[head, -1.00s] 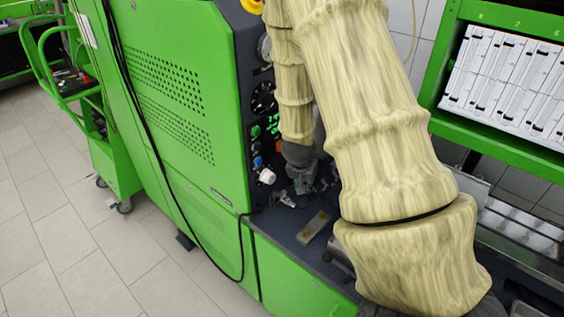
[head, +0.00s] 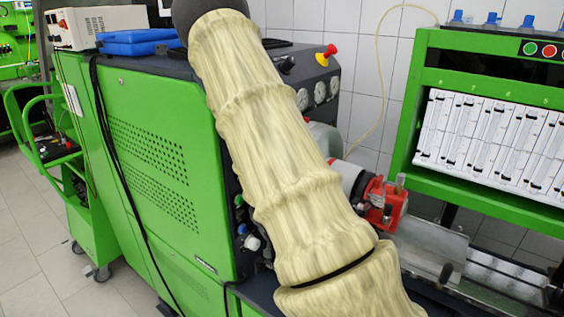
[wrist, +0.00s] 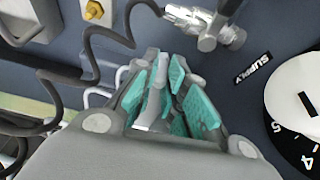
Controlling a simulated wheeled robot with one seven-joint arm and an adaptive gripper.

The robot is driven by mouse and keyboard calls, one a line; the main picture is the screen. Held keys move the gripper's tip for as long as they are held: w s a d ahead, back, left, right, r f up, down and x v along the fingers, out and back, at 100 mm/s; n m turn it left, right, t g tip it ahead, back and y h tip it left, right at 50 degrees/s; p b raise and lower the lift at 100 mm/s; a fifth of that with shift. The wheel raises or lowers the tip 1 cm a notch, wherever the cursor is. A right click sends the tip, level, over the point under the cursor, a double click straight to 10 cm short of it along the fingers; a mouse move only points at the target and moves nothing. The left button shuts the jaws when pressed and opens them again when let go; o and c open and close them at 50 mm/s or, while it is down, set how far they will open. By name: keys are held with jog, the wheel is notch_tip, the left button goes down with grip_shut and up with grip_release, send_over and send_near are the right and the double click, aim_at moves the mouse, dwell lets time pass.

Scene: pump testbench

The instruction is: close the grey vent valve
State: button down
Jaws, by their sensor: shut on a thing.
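In the wrist view my gripper (wrist: 170,80) is shut, its teal finger pads closed around a pale grey, narrow piece. This piece looks like the lever of the grey vent valve (wrist: 153,104); the pads and fingers hide much of it, so its angle is hard to read. The valve body cannot be made out. In the head view my own arm hides the gripper and the valve.
A metal fitting (wrist: 207,28) sits on the dark panel just beyond the fingertips, near a SUPPLY label (wrist: 252,68). A white numbered dial (wrist: 298,95) is at right. A black cable (wrist: 95,60) loops at left. The green bench (head: 150,190) stands beside my arm.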

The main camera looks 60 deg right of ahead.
jog(key=c, duration=1.5)
grip_release()
jog(key=shift+w+d+r, duration=0.15)
jog(key=shift+w+d, duration=0.05)
jog(key=shift+w, duration=0.05)
jog(key=shift+o, duration=0.2)
jog(key=shift+s+a, duration=0.1)
jog(key=v, duration=1.1)
jog(key=shift+a+r, duration=0.2)
jog(key=shift+r, duration=0.15)
